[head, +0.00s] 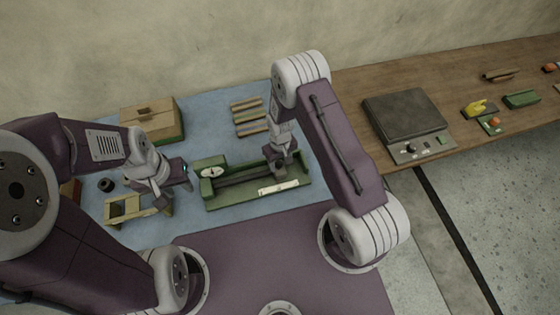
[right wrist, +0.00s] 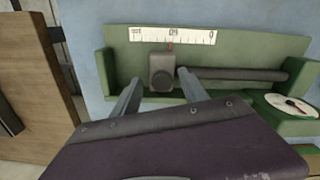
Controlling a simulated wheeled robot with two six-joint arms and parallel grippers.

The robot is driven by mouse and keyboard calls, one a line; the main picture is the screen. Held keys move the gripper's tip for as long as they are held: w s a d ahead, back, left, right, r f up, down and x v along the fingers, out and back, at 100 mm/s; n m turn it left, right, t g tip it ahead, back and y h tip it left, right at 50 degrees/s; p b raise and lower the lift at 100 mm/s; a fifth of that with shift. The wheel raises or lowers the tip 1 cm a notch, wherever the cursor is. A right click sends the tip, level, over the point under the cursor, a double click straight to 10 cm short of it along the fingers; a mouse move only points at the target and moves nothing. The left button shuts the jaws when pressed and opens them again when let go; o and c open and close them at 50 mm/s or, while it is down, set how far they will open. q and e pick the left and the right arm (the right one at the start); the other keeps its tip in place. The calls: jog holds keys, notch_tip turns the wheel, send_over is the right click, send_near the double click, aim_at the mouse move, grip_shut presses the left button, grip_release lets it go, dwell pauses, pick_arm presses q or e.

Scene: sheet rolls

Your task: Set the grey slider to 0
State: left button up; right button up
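The grey slider (right wrist: 162,74) is a small block on a dark rod in a green tray-like frame (right wrist: 115,72). A white scale strip (right wrist: 190,37) runs along the frame, with 0 at its right end in the right wrist view. The slider's small red pointer is near the middle of the strip. My right gripper (right wrist: 158,78) is open, with one finger on either side of the slider; I cannot tell if they touch it. In the head view my right gripper (head: 283,165) largely hides the slider. My left gripper (head: 160,198) is beside a wooden frame; its fingers are unclear.
A white dial (head: 212,171) sits at the green frame's left end. A wooden frame (head: 120,209), a box (head: 150,116) and striped strips (head: 250,117) lie around on the blue mat. A dark-topped scale-like device (head: 403,113) stands to the right on the wooden table.

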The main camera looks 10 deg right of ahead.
jog(key=shift+w+f, duration=0.1)
jog(key=shift+w, duration=0.1)
jog(key=c, duration=1)
grip_shut()
jog(key=shift+w+a, duration=0.15)
jog(key=shift+w, duration=0.1)
